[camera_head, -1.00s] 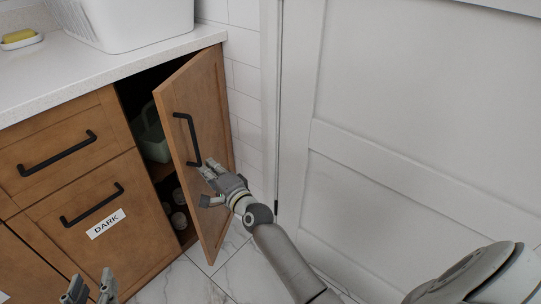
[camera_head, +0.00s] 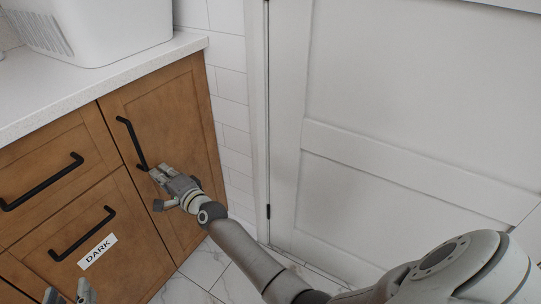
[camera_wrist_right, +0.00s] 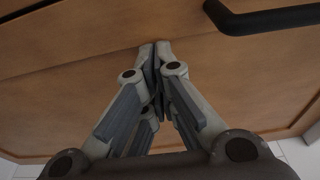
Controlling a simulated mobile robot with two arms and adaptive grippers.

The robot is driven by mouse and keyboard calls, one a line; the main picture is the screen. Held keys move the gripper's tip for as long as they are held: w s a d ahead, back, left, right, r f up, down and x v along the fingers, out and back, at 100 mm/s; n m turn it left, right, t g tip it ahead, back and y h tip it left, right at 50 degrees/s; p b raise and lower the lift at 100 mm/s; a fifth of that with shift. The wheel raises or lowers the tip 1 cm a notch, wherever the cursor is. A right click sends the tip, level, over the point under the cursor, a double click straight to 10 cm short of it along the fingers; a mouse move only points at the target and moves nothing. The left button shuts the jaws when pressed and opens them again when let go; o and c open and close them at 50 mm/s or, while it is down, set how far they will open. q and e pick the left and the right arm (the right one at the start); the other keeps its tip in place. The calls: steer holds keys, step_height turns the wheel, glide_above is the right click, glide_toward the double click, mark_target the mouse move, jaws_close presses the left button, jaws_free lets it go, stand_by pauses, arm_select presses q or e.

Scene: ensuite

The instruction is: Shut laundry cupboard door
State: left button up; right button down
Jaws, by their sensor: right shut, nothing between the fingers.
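The brown wooden laundry cupboard door (camera_head: 184,112) is flush with the cabinet front in the head view. It has a black bar handle (camera_head: 131,143). My right gripper (camera_head: 158,172) is at the door's face by the handle's lower end. In the right wrist view the right gripper (camera_wrist_right: 154,46) is shut and empty, with its fingertips at the wood of the door (camera_wrist_right: 227,66), beside the black handle (camera_wrist_right: 265,20). My left gripper (camera_head: 67,295) shows only at the bottom edge, with two fingertips apart. The cupboard's inside is hidden.
A drawer labelled DARK (camera_head: 97,251) is left of the door. A pale countertop (camera_head: 110,75) with a white basket (camera_head: 95,28) is above. A white panelled door (camera_head: 400,110) stands to the right. Marble floor (camera_head: 195,290) lies below.

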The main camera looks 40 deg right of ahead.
steer(key=shift+w+r, duration=0.1)
steer(key=shift+r, duration=0.15)
stand_by(0.3)
